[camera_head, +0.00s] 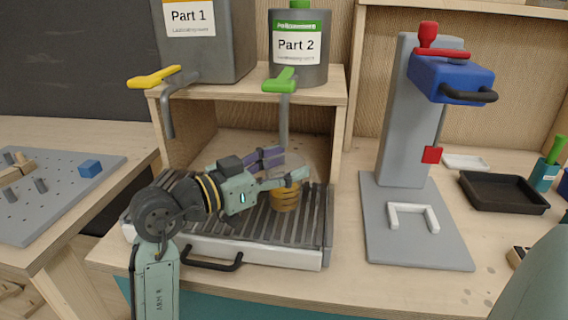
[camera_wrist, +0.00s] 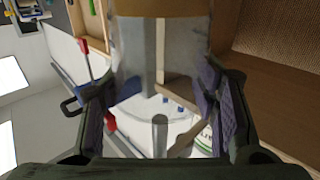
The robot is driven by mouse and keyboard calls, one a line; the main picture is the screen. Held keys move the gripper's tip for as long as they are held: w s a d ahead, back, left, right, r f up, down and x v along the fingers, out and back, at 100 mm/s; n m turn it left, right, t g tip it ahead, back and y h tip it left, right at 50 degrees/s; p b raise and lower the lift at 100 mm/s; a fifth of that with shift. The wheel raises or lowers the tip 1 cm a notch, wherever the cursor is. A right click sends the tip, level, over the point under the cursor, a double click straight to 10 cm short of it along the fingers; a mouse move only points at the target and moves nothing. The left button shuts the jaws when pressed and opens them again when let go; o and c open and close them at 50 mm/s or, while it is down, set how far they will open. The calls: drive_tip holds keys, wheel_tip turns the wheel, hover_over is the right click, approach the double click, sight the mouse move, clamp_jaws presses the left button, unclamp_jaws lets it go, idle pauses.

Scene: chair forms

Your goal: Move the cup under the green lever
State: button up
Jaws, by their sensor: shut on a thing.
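The cup (camera_head: 285,198) has an amber ribbed lower part and a clear upper part. It is over the slatted grate, below the spout under the green lever (camera_head: 285,80). My gripper (camera_head: 284,168) reaches in from the left and is shut on the cup, with purple finger pads around its clear part. In the wrist view, the clear cup (camera_wrist: 160,45) is between the two pads, and the spout tube shows through it. I cannot tell whether the cup's base touches the grate.
A yellow lever (camera_head: 154,77) with its own spout is on the left container (camera_head: 207,50). The slatted tray (camera_head: 255,250) has a raised rim and black handle. A grey press stand (camera_head: 410,130) with a blue head stands right. A black tray (camera_head: 503,192) lies beyond it.

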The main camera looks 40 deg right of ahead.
drive_tip(key=o, duration=0.9)
drive_tip(key=shift+f, duration=0.1)
drive_tip(key=shift+c, duration=0.2)
drive_tip(key=shift+r, duration=0.25)
drive_tip(key=a+b, duration=0.1)
drive_tip(key=a, duration=0.3)
drive_tip(key=a+b, duration=0.1)
drive_tip(key=a, duration=0.3)
drive_tip(key=w+a+b, duration=0.1)
drive_tip(key=a, duration=0.3)
drive_tip(key=shift+f, duration=0.1)
